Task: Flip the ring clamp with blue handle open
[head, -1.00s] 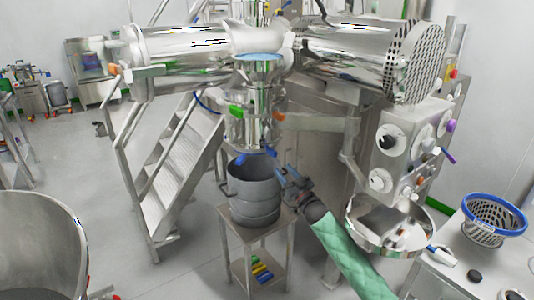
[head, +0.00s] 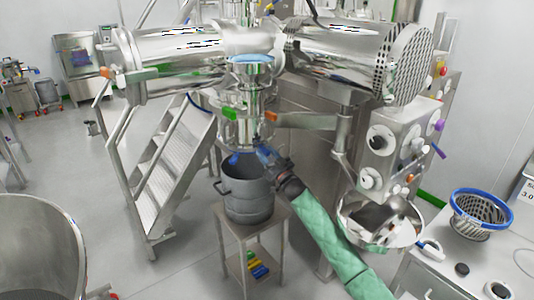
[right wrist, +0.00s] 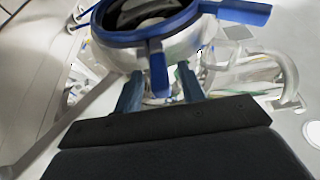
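The ring clamp with blue handle is around the lower outlet of the steel vessel, above the grey bucket. In the right wrist view its blue ring (right wrist: 128,38) fills the top, and one blue handle (right wrist: 158,68) points down towards my right gripper. A second blue lever (right wrist: 245,12) sticks out to the right. My right gripper (right wrist: 160,85) is open, with one finger on each side of the hanging handle and gaps showing. In the head view my right gripper (head: 262,148) is beside the outlet, right of a blue handle (head: 235,158). My left gripper is not in view.
The grey bucket (head: 248,195) stands on a small steel stand (head: 265,230) under the outlet. Green (head: 230,114) and orange (head: 271,117) handles sit higher on the vessel. A steel stair (head: 170,160) is at left, a control box (head: 393,145) at right.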

